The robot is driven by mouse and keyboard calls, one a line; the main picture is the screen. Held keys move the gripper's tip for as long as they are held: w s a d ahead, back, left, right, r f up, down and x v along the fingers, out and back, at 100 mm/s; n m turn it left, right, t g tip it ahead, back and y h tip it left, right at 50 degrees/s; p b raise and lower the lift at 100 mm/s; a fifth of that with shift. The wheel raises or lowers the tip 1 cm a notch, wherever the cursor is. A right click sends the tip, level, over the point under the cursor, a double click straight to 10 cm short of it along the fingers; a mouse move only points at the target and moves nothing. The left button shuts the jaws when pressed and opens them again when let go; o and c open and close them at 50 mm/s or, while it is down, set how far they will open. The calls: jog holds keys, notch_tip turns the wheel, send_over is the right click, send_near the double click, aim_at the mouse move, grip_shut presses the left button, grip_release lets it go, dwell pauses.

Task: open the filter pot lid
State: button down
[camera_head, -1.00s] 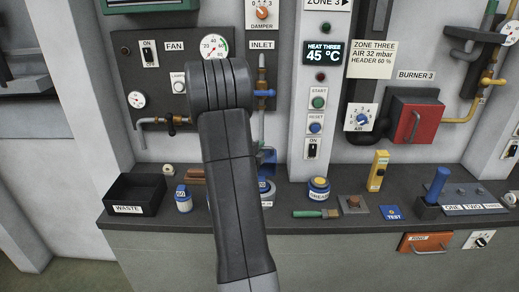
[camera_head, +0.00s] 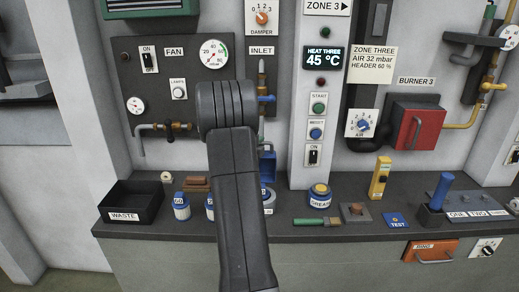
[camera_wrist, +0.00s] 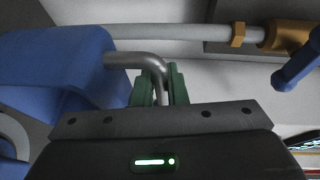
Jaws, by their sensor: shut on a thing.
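The filter pot (camera_head: 267,164) is a blue body low on the wall under the inlet pipe in the head view, partly hidden behind my arm. In the wrist view a large blue part (camera_wrist: 58,62), apparently the pot or its lid, fills the left side. A bent grey metal handle (camera_wrist: 128,58) sticks out from it to the right. My gripper (camera_wrist: 161,84) has its green fingers shut on the handle's downturned end. The head view hides my gripper behind my arm. I cannot tell how far the lid stands open.
A grey pipe with a brass fitting (camera_wrist: 285,34) and a blue lever (camera_wrist: 299,66) lie close by at the right. The bench holds a black waste bin (camera_head: 134,203), blue-labelled jars (camera_head: 181,207), a grease tin (camera_head: 320,196) and a brush (camera_head: 312,221).

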jog(key=shift+w, duration=0.4)
jog(key=c, duration=1.7)
grip_release()
jog(key=shift+c, duration=0.2)
jog(key=shift+s+a+f+b, duration=0.1)
jog(key=shift+s+a+b, duration=0.2)
jog(key=shift+s, duration=0.15)
jog(key=b+v, duration=0.2)
jog(key=v, duration=1.1)
jog(key=shift+b, duration=0.4)
jog(key=shift+w+d, duration=0.1)
jog(key=shift+c, duration=0.4)
